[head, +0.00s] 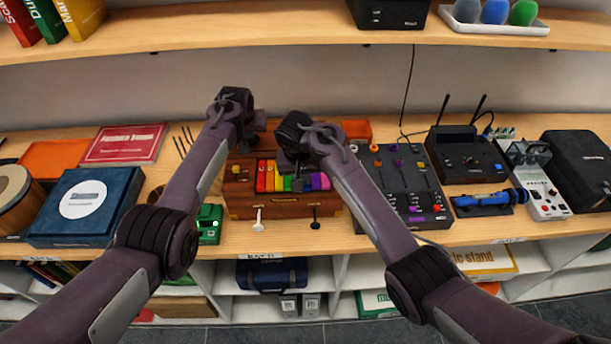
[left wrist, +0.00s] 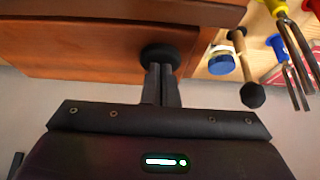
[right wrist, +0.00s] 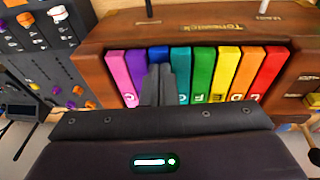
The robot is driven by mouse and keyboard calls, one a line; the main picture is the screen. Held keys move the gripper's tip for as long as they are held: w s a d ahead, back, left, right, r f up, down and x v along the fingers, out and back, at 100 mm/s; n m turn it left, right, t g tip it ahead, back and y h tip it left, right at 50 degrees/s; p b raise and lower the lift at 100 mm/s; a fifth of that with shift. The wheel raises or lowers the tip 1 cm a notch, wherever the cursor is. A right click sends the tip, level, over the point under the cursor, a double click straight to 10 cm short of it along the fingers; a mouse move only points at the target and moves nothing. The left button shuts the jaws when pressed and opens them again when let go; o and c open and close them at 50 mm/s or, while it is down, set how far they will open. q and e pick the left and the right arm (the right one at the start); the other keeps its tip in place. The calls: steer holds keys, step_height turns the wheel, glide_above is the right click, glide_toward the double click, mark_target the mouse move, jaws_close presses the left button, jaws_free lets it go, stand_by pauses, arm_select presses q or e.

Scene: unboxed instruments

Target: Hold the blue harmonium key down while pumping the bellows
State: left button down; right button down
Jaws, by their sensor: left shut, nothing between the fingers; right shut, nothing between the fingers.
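The wooden harmonium (head: 270,205) stands mid-table with a row of coloured keys; it fills the top of the right wrist view (right wrist: 100,42). The blue key (right wrist: 158,54) lies between a purple and a teal key. My right gripper (head: 298,184) is shut, its fingertips (right wrist: 158,70) over the blue key and hiding most of it; I cannot tell how far it is pressed. My left gripper (head: 260,124) is shut behind the harmonium. In the left wrist view its fingertips (left wrist: 160,70) are at a round black knob (left wrist: 158,54) on a wooden panel (left wrist: 90,45), seemingly the bellows board; contact is unclear.
A dark control panel (head: 401,185) stands right of the harmonium, a green device (head: 209,224) and a blue box (head: 86,205) left of it. Tuning forks (left wrist: 292,40) and a small mallet (left wrist: 245,68) lie near my left gripper. A shelf (head: 200,30) runs above.

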arm_select(q)
steer(key=shift+r, duration=1.15)
steer(key=shift+s+f, duration=0.1)
steer(key=shift+f, duration=1.35)
arm_select(e)
steer(key=shift+w+d+v, duration=0.1)
steer(key=shift+w+v, duration=0.05)
steer(key=shift+v, duration=0.65)
steer(key=shift+w+d+v, duration=0.1)
steer(key=shift+w+v, duration=0.1)
steer(key=shift+v, duration=0.6)
steer(key=shift+w+d+v, duration=0.1)
steer(key=shift+w+v, duration=0.05)
steer(key=shift+v, duration=0.7)
steer(key=shift+r, duration=0.1)
arm_select(q)
steer(key=shift+r+p, duration=0.55)
steer(key=shift+r, duration=0.85)
arm_select(e)
steer(key=shift+r, duration=0.55)
arm_select(q)
steer(key=shift+r, duration=1.15)
arm_select(e)
steer(key=shift+f, duration=0.1)
